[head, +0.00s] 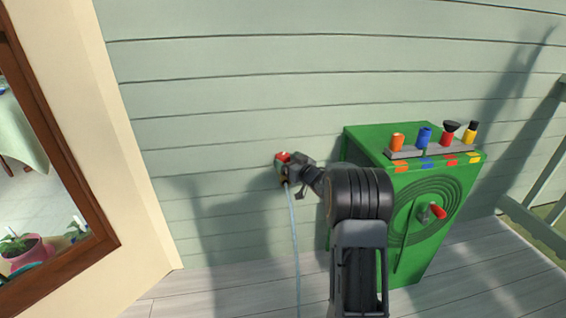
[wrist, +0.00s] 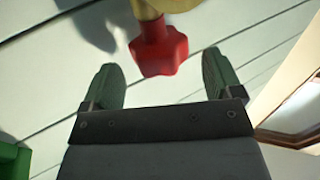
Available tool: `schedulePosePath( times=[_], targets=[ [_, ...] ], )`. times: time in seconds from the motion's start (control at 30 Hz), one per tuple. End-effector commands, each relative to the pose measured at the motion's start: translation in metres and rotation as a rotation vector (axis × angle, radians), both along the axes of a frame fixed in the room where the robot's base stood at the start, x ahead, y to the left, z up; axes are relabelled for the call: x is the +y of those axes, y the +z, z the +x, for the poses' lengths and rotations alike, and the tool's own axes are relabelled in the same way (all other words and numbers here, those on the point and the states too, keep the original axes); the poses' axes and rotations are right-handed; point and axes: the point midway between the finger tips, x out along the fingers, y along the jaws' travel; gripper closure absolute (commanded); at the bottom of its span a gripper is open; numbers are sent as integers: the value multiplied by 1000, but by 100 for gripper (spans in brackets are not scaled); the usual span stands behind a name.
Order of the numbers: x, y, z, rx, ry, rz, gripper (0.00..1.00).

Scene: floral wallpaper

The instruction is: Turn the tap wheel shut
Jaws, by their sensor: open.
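The tap's red wheel (wrist: 158,52) shows large in the wrist view, lobed, on a yellow brass-coloured body (wrist: 148,8). My gripper (wrist: 160,64) is open, with one green-padded finger on each side of the wheel and a visible gap on both sides. The wheel's near end lies between the fingertips; I see no contact. In the head view my gripper (head: 290,172) is at the wall by the tap. A thin pale-blue line (head: 294,235), looking like water, runs straight down from the tap.
A green cabinet (head: 432,235) with a coiled hose front and a red-handled knob (head: 437,210) stands right of my arm. Several coloured nozzles stand on its top rack (head: 435,149). A brown-framed window (head: 60,150) is at left. The wall left of the tap is clear.

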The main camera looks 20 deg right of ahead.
Motion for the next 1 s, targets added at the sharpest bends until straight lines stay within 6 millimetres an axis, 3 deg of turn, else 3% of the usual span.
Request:
schedulePosePath(
  times=[0.3, 0.67, 1.0],
  targets=[
    [8, -1, 29, 1, 0, -1, 15],
    [8, 0, 32, 1, -1, 0, 15],
    [8, 0, 32, 0, -1, -1, 46]
  ],
)
